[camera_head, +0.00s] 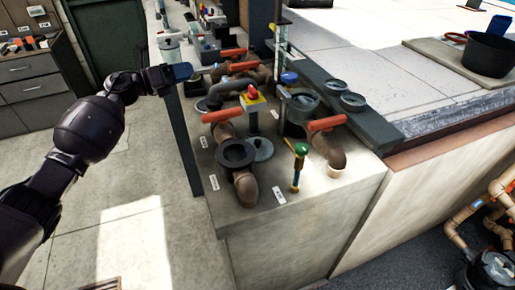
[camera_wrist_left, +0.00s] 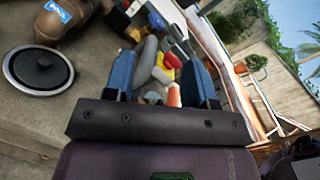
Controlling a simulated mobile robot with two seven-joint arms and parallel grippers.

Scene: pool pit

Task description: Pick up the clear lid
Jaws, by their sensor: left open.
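Two round lids with glassy-looking tops, one farther (camera_head: 333,86) and one nearer (camera_head: 353,101), lie on the dark ledge at the counter's back right in the head view. I cannot tell which is the clear lid. My left gripper (camera_head: 180,73) is at the counter's left side, well left of both lids. In the left wrist view its blue fingers (camera_wrist_left: 158,62) are apart, with nothing held between them. My right gripper is not in view.
The counter (camera_head: 240,212) is crowded with brown pipes, red-handled valves (camera_head: 327,124), a black flanged fitting (camera_head: 236,153) and a green-topped upright tool (camera_head: 298,167). A black pot (camera_head: 488,55) stands at the far right.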

